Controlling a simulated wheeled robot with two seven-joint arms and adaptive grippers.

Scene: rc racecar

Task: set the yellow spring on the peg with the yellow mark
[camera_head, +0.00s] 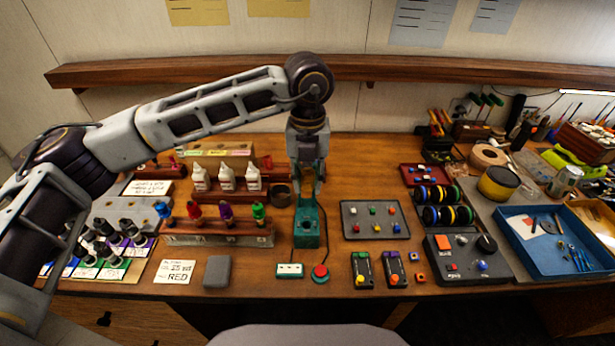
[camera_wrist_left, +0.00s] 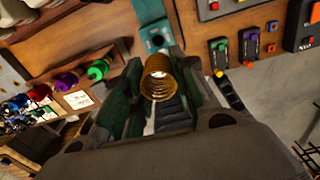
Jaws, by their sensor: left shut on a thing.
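The yellow spring (camera_wrist_left: 158,80), a gold coil, stands between the fingers of my left gripper (camera_wrist_left: 157,100) in the left wrist view. The gripper is shut on it. In the head view my left gripper (camera_head: 307,185) points down just behind and above a teal block (camera_head: 307,232) with a round hole. The teal block also shows beyond the spring in the left wrist view (camera_wrist_left: 153,38). I cannot pick out a peg with a yellow mark for certain. My right gripper is not in view.
A grey tray (camera_head: 349,229) with colored knobs lies to the right. A red button (camera_head: 320,272) and a grey block (camera_head: 217,271) lie in front. A blue tray (camera_head: 527,268) is far right.

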